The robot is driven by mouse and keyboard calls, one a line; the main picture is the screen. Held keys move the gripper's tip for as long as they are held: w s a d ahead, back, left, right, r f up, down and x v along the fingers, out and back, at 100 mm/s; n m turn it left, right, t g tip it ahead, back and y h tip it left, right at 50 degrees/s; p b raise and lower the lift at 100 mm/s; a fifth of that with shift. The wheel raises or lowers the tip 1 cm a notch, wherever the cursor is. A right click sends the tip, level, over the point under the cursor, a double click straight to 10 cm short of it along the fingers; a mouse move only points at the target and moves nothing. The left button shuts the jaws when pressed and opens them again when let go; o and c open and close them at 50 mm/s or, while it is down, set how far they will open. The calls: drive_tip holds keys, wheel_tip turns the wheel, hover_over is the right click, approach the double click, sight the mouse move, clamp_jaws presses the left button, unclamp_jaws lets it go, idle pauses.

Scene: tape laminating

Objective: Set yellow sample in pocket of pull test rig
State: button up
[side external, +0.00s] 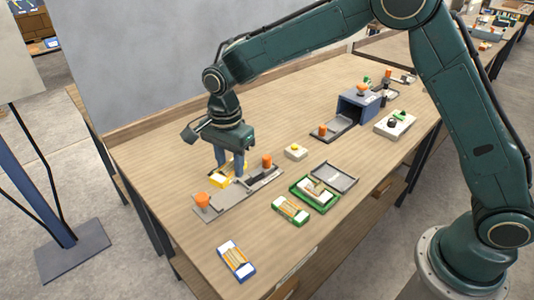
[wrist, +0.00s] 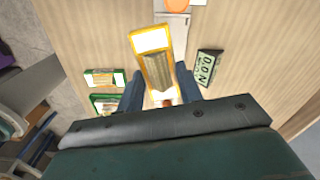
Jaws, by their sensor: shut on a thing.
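The yellow sample (side external: 218,181) is a flat piece with a yellow frame, white ends and a brown strip along its middle. My gripper (side external: 229,172) is shut on it, one finger on each long side. In the wrist view the sample (wrist: 151,41) points away from me, slightly tilted.
A small display (wrist: 208,67) stands beside the rig. A blue-framed sample (side external: 236,261) and a green-framed sample (side external: 290,210) lie nearer the front. A green tray (side external: 304,199) and grey lid (side external: 345,181) lie to the right.

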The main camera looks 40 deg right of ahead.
sight(228, 162)
drive_tip(key=shift+w+d+f+m, duration=0.2)
drive_tip(key=shift+w+f+m, duration=0.3)
drive_tip(key=shift+f+m, duration=0.15)
drive_tip(key=shift+w+d+f+m, duration=0.15)
drive_tip(key=shift+w+f+m, duration=0.35)
drive_tip(key=shift+m, duration=0.25)
drive_tip(key=shift+f, duration=0.25)
drive_tip(key=shift+f, duration=2.5)
drive_tip(key=shift+f, duration=0.7)
drive_tip(key=o, duration=1.1)
drive_tip(key=shift+c, duration=0.2)
drive_tip(key=shift+r, duration=0.1)
